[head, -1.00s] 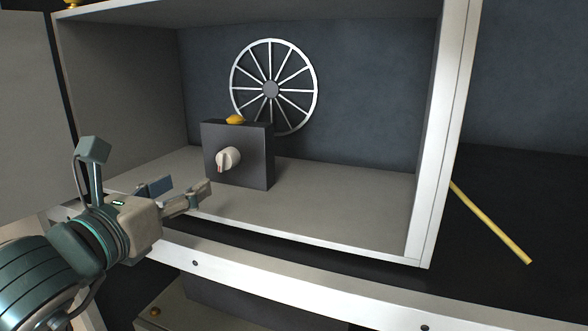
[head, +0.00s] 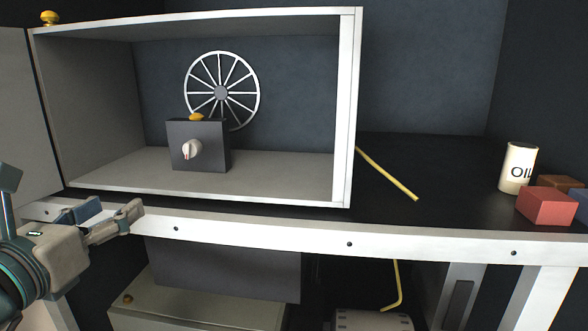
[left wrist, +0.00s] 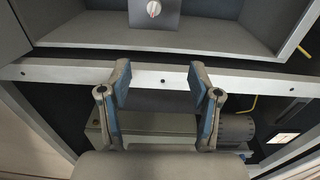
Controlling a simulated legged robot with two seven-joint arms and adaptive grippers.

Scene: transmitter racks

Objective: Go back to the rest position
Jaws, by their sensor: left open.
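My left gripper (head: 108,219) is at the lower left of the head view, in front of the bench's white front rail. It is open and empty. In the left wrist view its two fingers (left wrist: 160,86) stand apart with nothing between them, below the open cabinet. The cabinet (head: 345,110) holds a dark box (head: 213,155) with a pale knob (head: 191,149) on its front and a yellow button (head: 196,117) on top. My right gripper is not in view.
A spoked wheel (head: 222,92) is at the cabinet's back. A yellow rod (head: 388,174) lies on the bench. An oil can (head: 518,168) and a red block (head: 546,206) stand at the right. The white rail (head: 300,239) runs along the front. A grey case (head: 190,308) is below.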

